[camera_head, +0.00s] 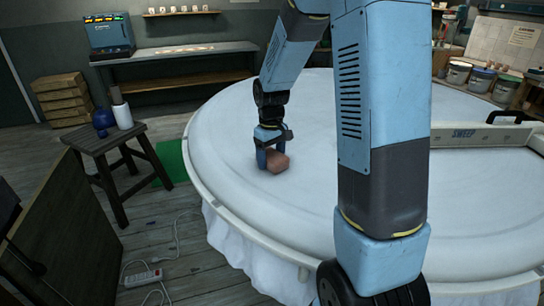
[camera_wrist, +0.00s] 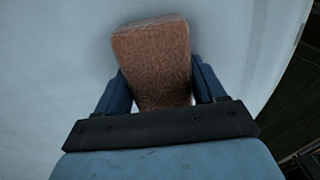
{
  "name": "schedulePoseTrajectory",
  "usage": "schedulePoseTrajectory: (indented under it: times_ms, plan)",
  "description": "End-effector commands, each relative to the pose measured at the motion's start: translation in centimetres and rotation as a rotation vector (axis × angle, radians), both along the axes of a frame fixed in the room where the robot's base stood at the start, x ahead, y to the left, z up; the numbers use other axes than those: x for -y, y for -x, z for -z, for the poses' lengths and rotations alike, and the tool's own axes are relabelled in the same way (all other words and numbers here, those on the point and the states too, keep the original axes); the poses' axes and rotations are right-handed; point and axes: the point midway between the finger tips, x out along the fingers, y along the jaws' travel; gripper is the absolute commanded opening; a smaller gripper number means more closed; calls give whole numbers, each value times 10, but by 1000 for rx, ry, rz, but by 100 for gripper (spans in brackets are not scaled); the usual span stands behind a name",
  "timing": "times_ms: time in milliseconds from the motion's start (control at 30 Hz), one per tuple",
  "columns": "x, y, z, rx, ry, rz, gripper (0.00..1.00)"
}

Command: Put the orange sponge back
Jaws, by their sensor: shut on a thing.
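The orange sponge (camera_head: 277,162) is a brownish-orange block on or just above the round white table (camera_head: 225,155), near its left rim; I cannot tell whether it touches the surface. My gripper (camera_head: 271,160) points down and is shut on the sponge. In the wrist view the sponge (camera_wrist: 153,60) sits between the two blue fingers of my gripper (camera_wrist: 155,92) and sticks out beyond them. Its lower end is hidden by the gripper body.
A stool (camera_head: 110,150) with a blue vase (camera_head: 103,118) and a white cylinder (camera_head: 122,112) stands left of the table. Buckets (camera_head: 480,80) line the back right. A barrier marked SWEEP (camera_head: 470,136) crosses the table's right side. The table around the sponge is clear.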

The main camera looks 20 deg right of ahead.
Motion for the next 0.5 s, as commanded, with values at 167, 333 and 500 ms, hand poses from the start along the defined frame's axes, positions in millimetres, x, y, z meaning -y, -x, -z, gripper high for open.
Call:
schedulePoseTrajectory:
  times_ms: [167,333,500]
  plan:
    - [0,0,-1,0,0,0,31]
    - [0,0,2,0,0,1,73]
    - [0,0,2,0,0,1,90]
